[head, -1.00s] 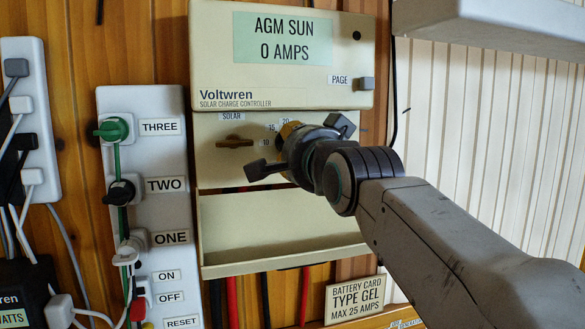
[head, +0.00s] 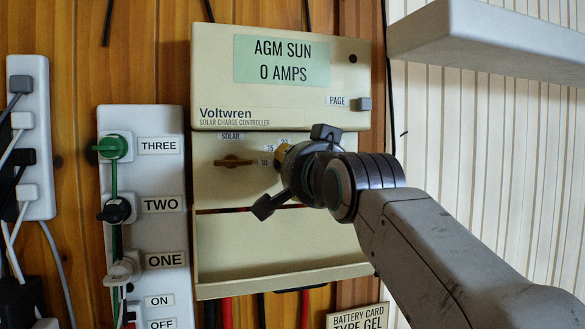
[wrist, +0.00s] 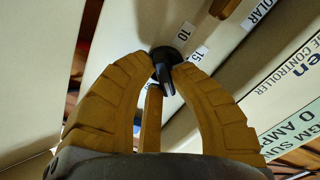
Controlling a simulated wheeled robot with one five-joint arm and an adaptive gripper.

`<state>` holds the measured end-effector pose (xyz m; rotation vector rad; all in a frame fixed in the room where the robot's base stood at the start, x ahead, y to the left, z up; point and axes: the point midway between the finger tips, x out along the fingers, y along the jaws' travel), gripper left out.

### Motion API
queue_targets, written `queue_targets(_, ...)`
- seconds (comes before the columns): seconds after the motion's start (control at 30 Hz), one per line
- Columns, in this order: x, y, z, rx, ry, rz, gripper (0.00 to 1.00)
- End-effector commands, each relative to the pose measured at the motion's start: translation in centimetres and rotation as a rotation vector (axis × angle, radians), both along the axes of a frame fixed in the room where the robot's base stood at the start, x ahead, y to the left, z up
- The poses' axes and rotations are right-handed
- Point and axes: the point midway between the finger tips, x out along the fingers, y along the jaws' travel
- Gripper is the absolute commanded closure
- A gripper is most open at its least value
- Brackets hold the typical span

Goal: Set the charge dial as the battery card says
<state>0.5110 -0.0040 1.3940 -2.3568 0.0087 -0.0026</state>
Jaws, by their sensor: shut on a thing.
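The charge dial (wrist: 168,78) is a small dark knob between my yellow fingertips in the wrist view. Labels 10 and 15 show beside it; its exact setting is unclear. My gripper (head: 281,158) is shut on the dial at the controller's lower panel and hides it in the head view. The controller (head: 295,112) has a green display (head: 281,60) reading AGM SUN, 0 AMPS. A PAGE button (head: 364,104) is at its right. The battery card (head: 357,316) at the bottom reads TYPE GEL; its lowest line is cut off.
A brown SOLAR knob (head: 233,160) is left of my gripper. An open tray (head: 280,262) juts out below. A white switch strip (head: 145,225) with ONE, TWO and THREE stands left. A pale shelf (head: 490,45) overhangs at upper right.

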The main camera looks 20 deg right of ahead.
Motion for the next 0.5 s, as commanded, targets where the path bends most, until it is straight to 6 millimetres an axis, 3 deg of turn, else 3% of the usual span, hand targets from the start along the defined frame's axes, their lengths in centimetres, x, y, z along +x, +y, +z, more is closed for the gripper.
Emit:
queue_targets(0.23, -0.02, 0.06, 0.23, 0.0, -0.006, 0.001, 1.0)
queue_targets(0.27, -0.02, 0.06, 0.23, 0.001, -0.006, 0.001, 0.79)
queue_targets(0.5, -0.02, 0.05, 0.15, 0.001, -0.004, 0.001, 0.58)
